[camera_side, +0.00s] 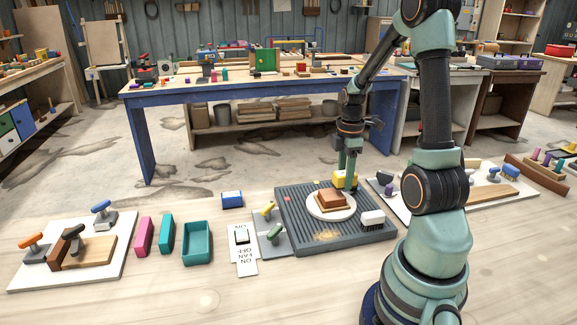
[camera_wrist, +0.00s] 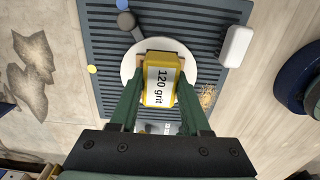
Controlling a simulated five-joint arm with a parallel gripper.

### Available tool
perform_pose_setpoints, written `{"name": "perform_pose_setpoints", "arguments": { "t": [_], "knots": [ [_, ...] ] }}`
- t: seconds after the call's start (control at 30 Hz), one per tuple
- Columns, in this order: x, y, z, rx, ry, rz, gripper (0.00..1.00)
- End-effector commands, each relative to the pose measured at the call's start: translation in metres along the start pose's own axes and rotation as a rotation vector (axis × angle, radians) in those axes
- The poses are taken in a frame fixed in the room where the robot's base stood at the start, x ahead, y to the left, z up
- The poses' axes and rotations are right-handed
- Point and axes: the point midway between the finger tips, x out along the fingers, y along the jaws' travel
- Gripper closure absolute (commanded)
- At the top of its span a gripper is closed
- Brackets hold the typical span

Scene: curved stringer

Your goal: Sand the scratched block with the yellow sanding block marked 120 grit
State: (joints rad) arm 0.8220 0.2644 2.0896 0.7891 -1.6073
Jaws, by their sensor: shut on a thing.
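My gripper (camera_side: 348,172) is shut on the yellow sanding block (camera_side: 340,181). In the wrist view the yellow sanding block (camera_wrist: 161,78) sits between the two fingers with its "120 grit" label facing the camera. The brown wooden block (camera_side: 331,199) lies on a round white disc (camera_side: 320,211) on the grey ribbed mat (camera_side: 290,230). In the side view the sanding block shows just behind and to the right of the wooden block. In the wrist view it covers most of the wooden block; whether they touch I cannot tell. Scratches are too small to make out.
A white block (camera_side: 373,218) stands on the mat's right part, near a sawdust patch (camera_side: 327,236). A fan switch (camera_side: 242,236), a blue block (camera_side: 232,200) and a teal tray (camera_side: 197,243) are left. A board with tools (camera_side: 490,195) lies to the right.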

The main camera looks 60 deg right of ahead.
Motion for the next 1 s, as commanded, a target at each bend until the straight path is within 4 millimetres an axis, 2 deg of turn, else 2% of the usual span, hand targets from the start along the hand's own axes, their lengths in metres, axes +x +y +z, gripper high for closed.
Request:
{"name": "perform_pose_setpoints", "arguments": {
  "t": [0.6, 1.0],
  "knots": [
    [-0.056, 0.001, -0.001, 0.0, 0.0, 0.004, 1.0],
    [-0.061, 0.0, -0.001, 0.0, 0.0, 0.001, 1.0]
  ]
}}
